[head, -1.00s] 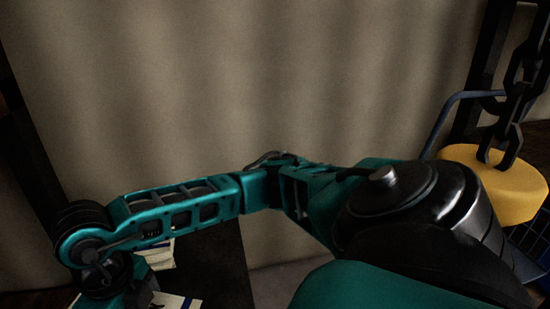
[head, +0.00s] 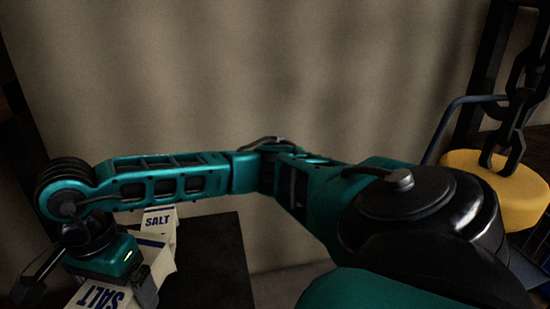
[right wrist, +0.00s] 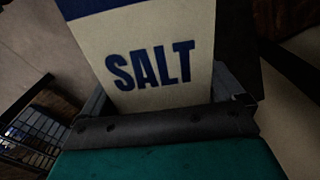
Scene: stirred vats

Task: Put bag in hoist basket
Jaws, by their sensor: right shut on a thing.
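My right gripper (head: 95,272) is at the lower left of the head view, above the dark table. It is shut on a pale salt bag (head: 98,297) with blue lettering, tilted and partly cut off by the frame. The right wrist view shows this bag (right wrist: 152,65) between the jaws, its "SALT" print facing the camera. The hoist basket (head: 540,242) shows only as a bit of blue wire mesh at the right edge, mostly hidden by my arm. The held bag is far to its left. My left gripper is out of view.
Another salt bag (head: 158,221) stands on the dark table (head: 215,265), close behind the gripper. A yellow disc (head: 500,190) hangs with a heavy chain (head: 515,100) at the right. A beige wall (head: 250,80) is behind. A dark wire frame (right wrist: 35,128) shows at the wrist view's left.

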